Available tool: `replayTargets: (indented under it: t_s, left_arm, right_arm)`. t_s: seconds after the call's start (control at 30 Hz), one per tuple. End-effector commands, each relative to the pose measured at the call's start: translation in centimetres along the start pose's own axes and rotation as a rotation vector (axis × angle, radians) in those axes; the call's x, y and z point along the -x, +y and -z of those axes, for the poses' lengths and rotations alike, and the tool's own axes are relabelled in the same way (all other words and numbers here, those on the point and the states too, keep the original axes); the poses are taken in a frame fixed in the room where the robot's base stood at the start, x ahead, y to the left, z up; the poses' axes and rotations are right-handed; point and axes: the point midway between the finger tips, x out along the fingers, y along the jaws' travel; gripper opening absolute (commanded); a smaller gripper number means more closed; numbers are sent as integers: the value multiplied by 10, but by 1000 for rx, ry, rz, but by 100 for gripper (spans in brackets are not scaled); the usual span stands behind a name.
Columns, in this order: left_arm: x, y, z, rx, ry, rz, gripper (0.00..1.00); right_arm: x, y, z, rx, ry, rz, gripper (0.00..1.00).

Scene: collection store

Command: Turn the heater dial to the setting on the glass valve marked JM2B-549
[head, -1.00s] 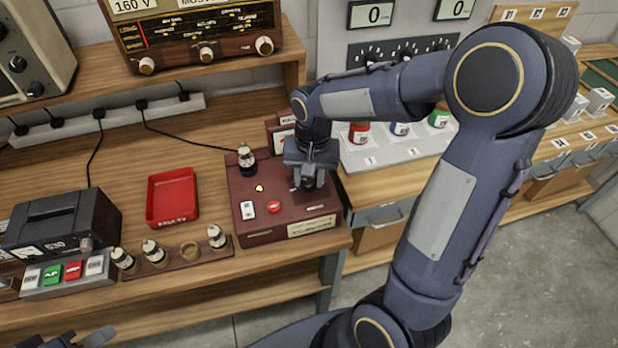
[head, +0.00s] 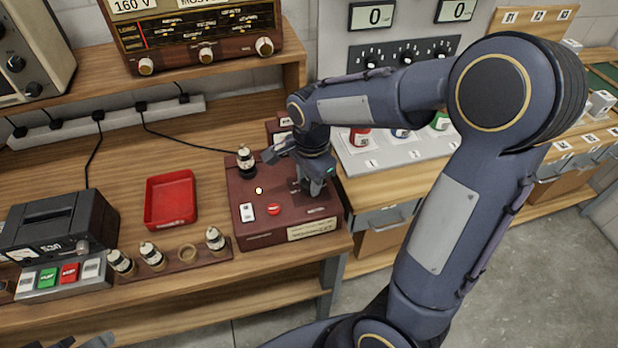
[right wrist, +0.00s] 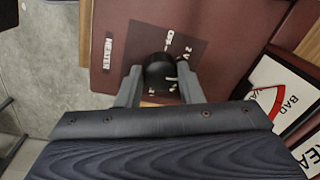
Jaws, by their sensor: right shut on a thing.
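The black heater dial (right wrist: 157,72) is between the two fingers of my right gripper (right wrist: 160,84) in the right wrist view, beside a HEATER label (right wrist: 109,47) and white scale marks. In the head view my right gripper (head: 308,187) is down on the right part of the maroon tester (head: 262,225) and hides the dial. A glass valve (head: 245,160) stands upright in the tester's back-left socket. Several more valves (head: 215,240) stand in a wooden rack (head: 187,262). I cannot read JM2B-549 on any of them. Only part of my left gripper (head: 88,341) shows at the bottom left.
A red tray (head: 171,200) lies left of the tester, and a black meter box (head: 58,226) stands farther left. A button box (head: 62,278) sits in front of it. A grey panel with coloured jars (head: 400,134) is to the right. A BAD sign (right wrist: 290,98) is near the tester.

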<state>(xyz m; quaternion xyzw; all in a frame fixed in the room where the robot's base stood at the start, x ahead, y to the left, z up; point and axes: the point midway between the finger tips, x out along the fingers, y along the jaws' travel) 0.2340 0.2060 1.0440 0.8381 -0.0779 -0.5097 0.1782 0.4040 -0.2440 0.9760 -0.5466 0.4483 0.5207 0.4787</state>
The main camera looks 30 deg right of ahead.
Motion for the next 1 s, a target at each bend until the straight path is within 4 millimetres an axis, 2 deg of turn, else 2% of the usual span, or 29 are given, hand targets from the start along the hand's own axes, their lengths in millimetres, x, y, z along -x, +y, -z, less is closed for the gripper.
replayTargets:
  t_s: [0.4, 0.9, 0.93, 1.0]
  left_arm:
    - [0, 0, 0, 0, 0, 0, 36]
    - [0, 0, 0, 0, 0, 0, 36]
    - [0, 0, 0, 0, 0, 0, 36]
    - [0, 0, 0, 0, 0, 0, 36]
  right_arm:
    - [1, -2, 0, -164, 10, 5, 11]
    - [1, -2, 0, -179, 11, 6, 11]
    - [1, -2, 0, -179, 11, 6, 36]
    - [1, -2, 0, -179, 11, 5, 45]
